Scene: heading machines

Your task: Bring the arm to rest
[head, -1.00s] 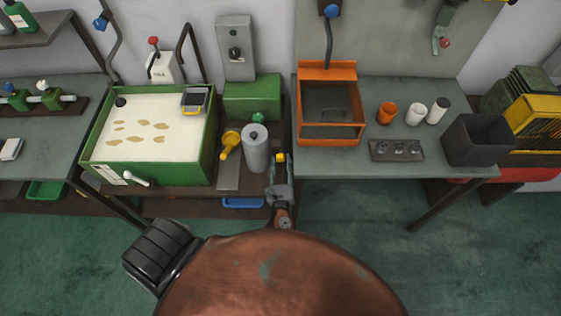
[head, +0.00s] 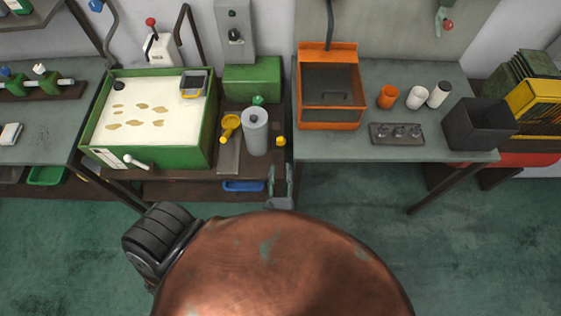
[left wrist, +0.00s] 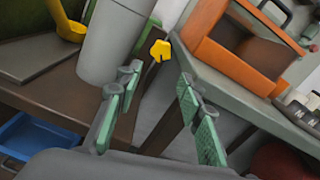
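My left gripper (head: 280,170) is in the lower middle of the head view, in front of the gap between the two benches. Its two green-padded fingers stand apart in the left wrist view (left wrist: 157,85), with nothing between them. A yellow knob-like piece (head: 281,141) is at the edge of the brown bench, ahead of the gripper. It also shows beyond the fingers in the left wrist view (left wrist: 160,50), clear of them. Most of my left arm is hidden in the head view. My right gripper is not in view.
A grey cylinder (head: 255,132) and a yellow scoop-like piece (head: 229,125) stand on the brown bench beside a green-walled tray (head: 145,157). An orange open box (head: 331,126), small cups and a dark bin (head: 480,128) are on the right bench. Floor at lower right is clear.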

